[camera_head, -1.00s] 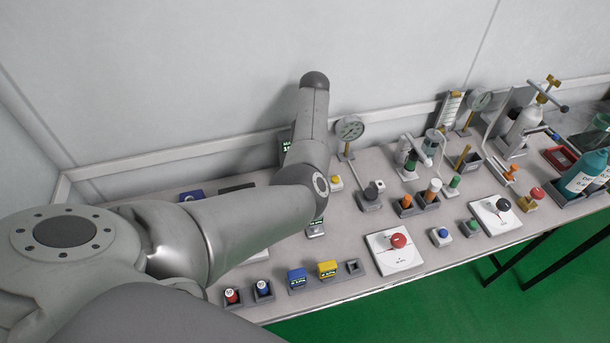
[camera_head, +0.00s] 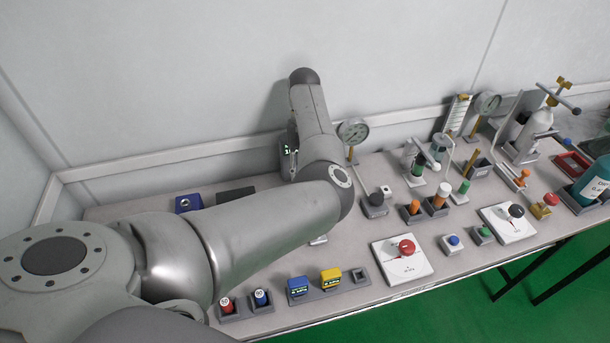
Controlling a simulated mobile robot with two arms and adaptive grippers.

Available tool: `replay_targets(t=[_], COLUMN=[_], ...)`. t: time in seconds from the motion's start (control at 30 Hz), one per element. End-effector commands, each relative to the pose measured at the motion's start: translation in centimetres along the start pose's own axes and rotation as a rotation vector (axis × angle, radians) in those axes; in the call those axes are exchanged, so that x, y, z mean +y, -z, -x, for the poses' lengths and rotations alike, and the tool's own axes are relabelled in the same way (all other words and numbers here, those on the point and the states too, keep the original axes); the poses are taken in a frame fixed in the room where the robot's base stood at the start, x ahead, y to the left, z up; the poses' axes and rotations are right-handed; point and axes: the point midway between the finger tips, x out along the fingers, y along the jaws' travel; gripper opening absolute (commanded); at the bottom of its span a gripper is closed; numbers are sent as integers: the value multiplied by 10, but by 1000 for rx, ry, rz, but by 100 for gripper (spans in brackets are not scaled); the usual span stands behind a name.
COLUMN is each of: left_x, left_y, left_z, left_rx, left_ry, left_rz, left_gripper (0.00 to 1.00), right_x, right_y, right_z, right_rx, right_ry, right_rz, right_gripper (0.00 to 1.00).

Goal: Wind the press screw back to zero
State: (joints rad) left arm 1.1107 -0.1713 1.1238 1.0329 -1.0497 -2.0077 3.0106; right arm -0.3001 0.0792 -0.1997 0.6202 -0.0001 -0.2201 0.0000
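One of my arms comes in from the left, bends over the left part of the bench and points up toward the wall. It is well to the left of that device. No gripper fingers show in the head view.
The bench (camera_head: 345,245) holds a dial gauge (camera_head: 353,131), a white plate with a red knob (camera_head: 404,262), another with a dark knob (camera_head: 510,222), and blue (camera_head: 298,287) and yellow (camera_head: 330,279) blocks. A teal bottle (camera_head: 592,182) stands at the right. The wall is close behind.

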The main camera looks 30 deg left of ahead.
Motion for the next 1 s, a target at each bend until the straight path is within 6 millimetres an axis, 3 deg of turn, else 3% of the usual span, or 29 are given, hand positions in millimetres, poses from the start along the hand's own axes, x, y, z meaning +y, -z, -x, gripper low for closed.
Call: replay_targets(t=[0.1,0.13,0.3,0.67,1.0], left_x=[-1,-1,0,0,-2], left_y=[2,2,2,2,22], left_z=[-7,-7,-5,2,49], left_rx=[17,17,11,3,2], left_ry=[-1,-1,-1,0,4], left_rz=[-3,-4,-3,-1,-3], left_gripper=[7,35,54,54,54], right_x=[0,0,0,4,1], right_y=[0,0,0,-1,0], right_z=[-1,-1,0,0,0], right_rx=[0,0,0,-1,0], right_ry=[0,0,-1,-4,-1], right_rz=[0,0,0,3,1], right_gripper=[55,55,55,55,55])
